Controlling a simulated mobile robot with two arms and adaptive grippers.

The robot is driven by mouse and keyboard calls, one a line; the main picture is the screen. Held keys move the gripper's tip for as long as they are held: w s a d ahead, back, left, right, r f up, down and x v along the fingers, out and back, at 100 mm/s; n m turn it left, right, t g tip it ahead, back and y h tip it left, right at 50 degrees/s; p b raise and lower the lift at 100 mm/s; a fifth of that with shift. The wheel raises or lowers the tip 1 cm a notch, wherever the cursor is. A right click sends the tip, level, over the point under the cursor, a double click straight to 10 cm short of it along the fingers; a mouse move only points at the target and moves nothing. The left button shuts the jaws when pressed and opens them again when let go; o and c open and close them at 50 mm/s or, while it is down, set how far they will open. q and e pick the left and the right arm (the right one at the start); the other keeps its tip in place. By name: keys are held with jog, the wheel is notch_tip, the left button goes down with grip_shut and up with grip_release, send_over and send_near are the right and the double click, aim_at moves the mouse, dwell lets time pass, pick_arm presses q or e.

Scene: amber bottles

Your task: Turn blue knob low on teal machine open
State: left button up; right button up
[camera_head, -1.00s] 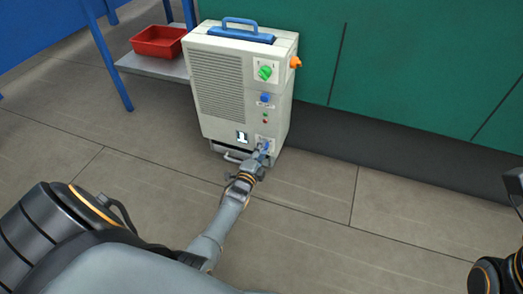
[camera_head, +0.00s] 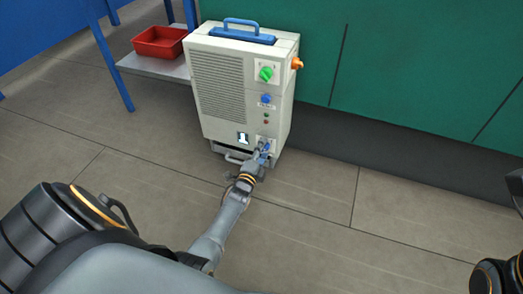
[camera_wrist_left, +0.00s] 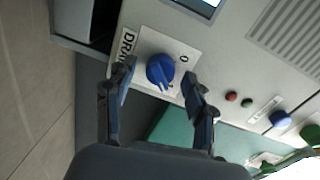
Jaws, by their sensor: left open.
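The machine (camera_head: 222,95) is a cream-white box with a blue top handle, not teal, standing on the floor. The low blue knob (camera_wrist_left: 160,70) sits on a white plate marked "DRA…", with a "0" beside it. Its pointer end faces the lower part of the left wrist view. In the head view the knob is small and partly hidden by my gripper. My left gripper (camera_wrist_left: 158,76) is open, with one fingertip on each side of the knob; I cannot tell whether they touch it. My right gripper is not clearly seen; only parts of my right arm show.
Higher on the front are another blue knob (camera_head: 266,99), a green knob (camera_head: 265,73) and small red and green lights. An orange fitting (camera_head: 296,63) sticks out at the side. A red bin (camera_head: 158,42) lies on a shelf to the left. The front floor is clear.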

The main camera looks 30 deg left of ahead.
pick_arm(q)
jog(key=f+v, duration=0.1)
jog(key=v, duration=1.1)
jog(key=shift+r, duration=0.45)
jog(key=shift+r, duration=0.1)
